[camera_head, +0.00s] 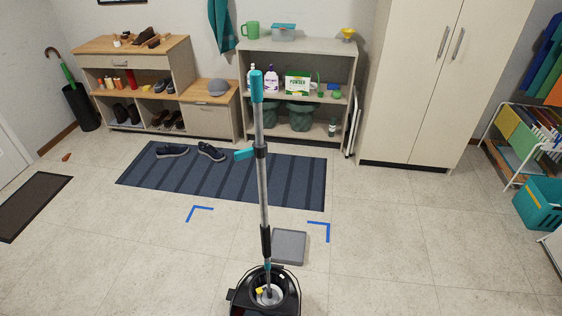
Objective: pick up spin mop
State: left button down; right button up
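The spin mop (262,185) stands nearly upright at the centre of the head view. It has a teal grip at the top, a grey pole with a teal lever partway down, and a black sleeve near its lower end. Its foot is inside a black bucket (240,300) at the bottom edge, which cuts the bucket off. The mop head is hidden inside the bucket. Neither of my grippers is in view.
Behind the bucket lie a grey square tray (289,247) and blue floor corner marks (320,226). A striped blue rug (290,180) with dark shoes (210,151) lies before the shelf (345,75). A tall cabinet (400,90) stands right. Floor on both sides is mostly clear.

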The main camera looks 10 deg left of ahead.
aim_at(265, 227)
jog(key=l+u, duration=0.35)
jog(key=l, duration=0.15)
jog(key=l+u, duration=0.4)
jog(key=k+l+u, duration=0.2)
jog(key=l+u, duration=0.15)
jog(key=l, duration=0.2)
jog(key=k+l+u, duration=0.2)
jog(key=l+u, duration=0.15)
jog(key=l, duration=0.1)
